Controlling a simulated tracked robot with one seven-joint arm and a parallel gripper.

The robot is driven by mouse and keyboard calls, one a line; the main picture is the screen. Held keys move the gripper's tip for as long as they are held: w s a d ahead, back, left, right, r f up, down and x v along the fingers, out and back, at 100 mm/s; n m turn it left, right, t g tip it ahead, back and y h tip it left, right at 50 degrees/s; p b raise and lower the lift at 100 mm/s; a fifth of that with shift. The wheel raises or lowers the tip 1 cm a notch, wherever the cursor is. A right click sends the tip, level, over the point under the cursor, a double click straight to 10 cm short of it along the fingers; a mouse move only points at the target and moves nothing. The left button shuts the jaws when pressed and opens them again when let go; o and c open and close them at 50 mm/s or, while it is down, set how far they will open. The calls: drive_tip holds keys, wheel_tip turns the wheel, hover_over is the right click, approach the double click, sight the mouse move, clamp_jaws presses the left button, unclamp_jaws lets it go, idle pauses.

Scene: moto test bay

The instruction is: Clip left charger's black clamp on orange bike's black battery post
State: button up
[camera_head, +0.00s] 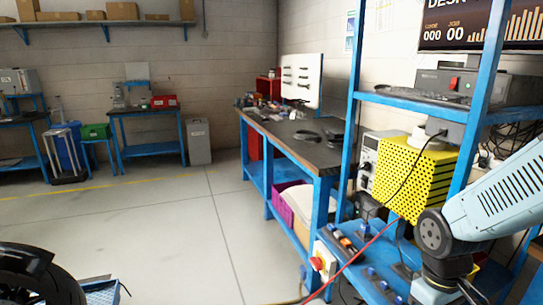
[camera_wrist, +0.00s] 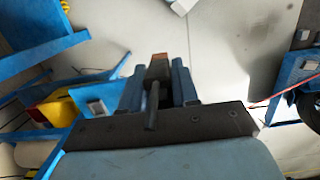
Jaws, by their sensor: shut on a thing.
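In the wrist view my gripper (camera_wrist: 157,84) is shut on a black clamp (camera_wrist: 154,78). The clamp lies between the two blue-grey fingers, with a copper-coloured tip pointing away and a dark handle toward the wrist. In the head view my arm comes in from the right, and the fingers and clamp cannot be made out. Part of a black motorcycle wheel (camera_head: 38,278) shows at the bottom left; a dark wheel edge (camera_wrist: 311,105) is also at the right of the wrist view. The bike's body and battery post are out of sight. I cannot tell which unit is the left charger.
A blue rack (camera_head: 352,130) with a yellow perforated box (camera_head: 412,186) stands close to my arm. A red cable (camera_head: 350,262) runs across in front of it. A dark-topped workbench (camera_head: 290,140) is behind. The grey floor (camera_head: 185,235) between wheel and bench is clear.

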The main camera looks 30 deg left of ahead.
drive_tip(key=w+d+f+m, duration=0.3)
drive_tip(key=w+d+f, duration=0.3)
drive_tip(key=f, duration=0.6)
drive_tip(key=w+d+f+m, duration=0.4)
drive_tip(key=w+d+f, duration=0.2)
drive_tip(key=w+f, duration=0.5)
drive_tip(key=w+d+f+m+y, duration=0.1)
drive_tip(key=w+d+f+m, duration=0.2)
drive_tip(key=w+d+f, duration=0.3)
drive_tip(key=w+f, duration=0.3)
drive_tip(key=f, duration=0.4)
drive_tip(key=shift+d+g, duration=0.2)
drive_tip(key=shift+g, duration=0.1)
